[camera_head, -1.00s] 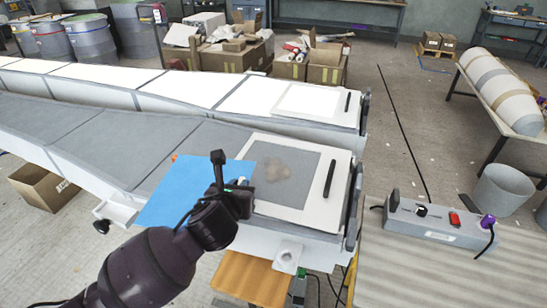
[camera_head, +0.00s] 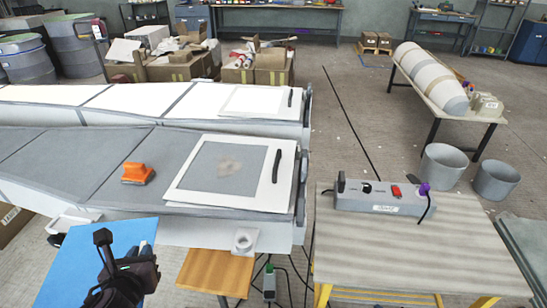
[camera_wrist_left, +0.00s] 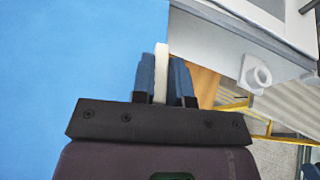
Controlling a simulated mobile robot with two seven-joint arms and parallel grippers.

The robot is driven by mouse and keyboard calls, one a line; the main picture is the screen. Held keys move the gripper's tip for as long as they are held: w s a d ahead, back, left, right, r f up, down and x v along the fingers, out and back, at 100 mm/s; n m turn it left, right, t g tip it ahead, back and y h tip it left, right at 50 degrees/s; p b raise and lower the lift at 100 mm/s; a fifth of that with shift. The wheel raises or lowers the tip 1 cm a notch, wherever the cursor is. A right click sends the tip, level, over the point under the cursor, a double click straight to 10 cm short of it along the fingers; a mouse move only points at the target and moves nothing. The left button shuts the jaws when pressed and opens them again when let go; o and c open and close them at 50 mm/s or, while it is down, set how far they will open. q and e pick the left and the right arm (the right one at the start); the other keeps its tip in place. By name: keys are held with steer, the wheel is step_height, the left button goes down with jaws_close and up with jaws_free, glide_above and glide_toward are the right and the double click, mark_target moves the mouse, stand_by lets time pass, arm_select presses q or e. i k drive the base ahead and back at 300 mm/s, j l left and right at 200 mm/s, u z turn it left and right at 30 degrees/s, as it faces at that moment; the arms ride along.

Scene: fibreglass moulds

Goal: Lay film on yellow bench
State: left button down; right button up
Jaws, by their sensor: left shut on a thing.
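My left gripper (camera_head: 125,270) is low at the left of the head view, shut on the blue film (camera_head: 90,248). The film is a flat blue sheet spread beside the gripper, in front of the long grey mould. In the left wrist view the film (camera_wrist_left: 65,60) fills the left side, and a pale strip shows between the fingers (camera_wrist_left: 161,80). The yellow-framed bench (camera_head: 440,240) stands to the right, with a striped grey-beige top, apart from gripper and film. My right gripper is not in view.
A grey control box (camera_head: 380,198) with switches and a cable sits on the bench's back-left part; the front is clear. An orange tool (camera_head: 138,173) and a white-framed panel (camera_head: 185,190) lie on the grey mould. A small wooden-topped stand (camera_head: 215,270) lies between.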

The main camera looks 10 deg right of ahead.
mark_target(470, 250)
steer(key=k+l+u, duration=0.1)
steer(key=l+u, duration=0.15)
steer(key=u, duration=0.2)
steer(key=k+l+u, duration=0.15)
steer(key=u, duration=0.3)
steer(key=k+l+u, duration=0.15)
steer(key=l+u, duration=0.15)
steer(key=u, duration=0.15)
steer(key=k+l+u, duration=0.1)
steer(key=u, duration=0.35)
steer(key=k+l+u, duration=0.1)
steer(key=k+u, duration=0.3)
steer(key=k, duration=0.3)
steer(key=k+l+z, duration=0.1)
steer(key=k+z, duration=0.15)
steer(key=z, duration=0.15)
steer(key=k+l+z, duration=0.15)
steer(key=z, duration=0.25)
steer(key=k+l+z, duration=0.2)
steer(key=z, duration=0.3)
steer(key=k+l+z, duration=0.15)
steer(key=l+z, duration=0.3)
steer(key=k+l+z, duration=0.1)
steer(key=l+z, duration=0.15)
steer(key=z, duration=0.25)
steer(key=l+z, duration=0.35)
steer(key=z, duration=0.15)
